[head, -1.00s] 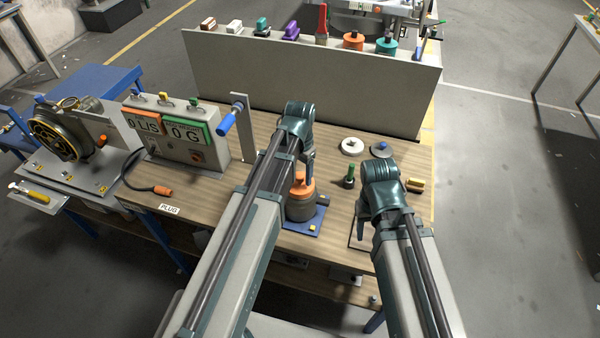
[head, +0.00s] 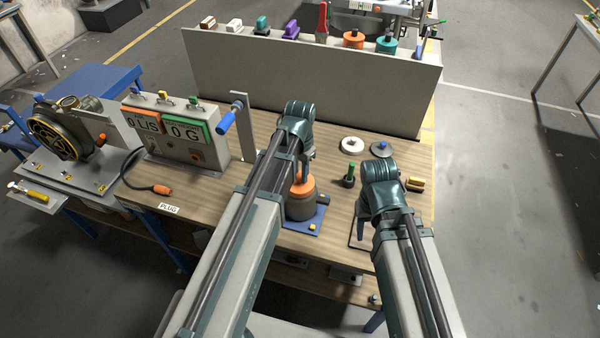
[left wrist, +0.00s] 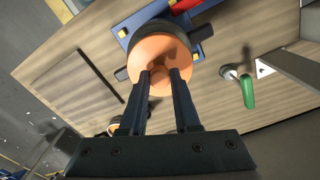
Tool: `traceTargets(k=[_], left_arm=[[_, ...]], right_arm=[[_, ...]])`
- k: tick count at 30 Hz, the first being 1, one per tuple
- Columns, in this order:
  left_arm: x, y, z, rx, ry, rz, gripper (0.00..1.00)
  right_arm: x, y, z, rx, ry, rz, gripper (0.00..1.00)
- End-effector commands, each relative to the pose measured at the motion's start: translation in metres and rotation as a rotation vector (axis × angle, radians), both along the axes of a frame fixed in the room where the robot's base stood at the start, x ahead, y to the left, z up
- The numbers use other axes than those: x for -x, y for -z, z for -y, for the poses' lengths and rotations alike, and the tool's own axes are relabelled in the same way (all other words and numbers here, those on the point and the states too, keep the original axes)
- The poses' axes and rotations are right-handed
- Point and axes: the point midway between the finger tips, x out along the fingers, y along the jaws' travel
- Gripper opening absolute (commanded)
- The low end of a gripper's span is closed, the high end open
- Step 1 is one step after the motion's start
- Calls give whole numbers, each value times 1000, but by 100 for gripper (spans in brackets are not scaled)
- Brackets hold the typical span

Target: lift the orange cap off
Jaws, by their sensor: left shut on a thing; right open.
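The orange cap (head: 302,188) is at the top of a dark grey cylindrical body (head: 300,208), which stands on a blue base plate (head: 303,226). I cannot tell whether the cap touches the body or is slightly above it. My left gripper (head: 304,172) comes down from above and is shut on the cap's central knob. In the left wrist view the cap (left wrist: 152,52) is a round disc with the fingertips (left wrist: 163,74) on either side of its knob. The dark body shows behind its edge. My right gripper (head: 360,236) is open and empty over the table to the right.
A green-handled tool (head: 348,174), a white ring (head: 352,146) and a grey disc with a blue knob (head: 384,149) lie right of my left gripper. A grey display box (head: 190,145) stands left. An upright panel (head: 310,85) closes the back.

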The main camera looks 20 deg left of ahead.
Motion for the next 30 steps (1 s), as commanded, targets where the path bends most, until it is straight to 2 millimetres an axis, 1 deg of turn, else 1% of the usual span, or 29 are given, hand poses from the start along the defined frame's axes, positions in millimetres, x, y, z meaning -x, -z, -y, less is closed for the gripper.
traceTargets(k=[11,30], left_arm=[[0,-1,0,0,0,0,0],[0,-24,0,0,0,0,0]], right_arm=[[0,-1,0,0,0,0,50],[0,-24,0,0,0,0,50]])
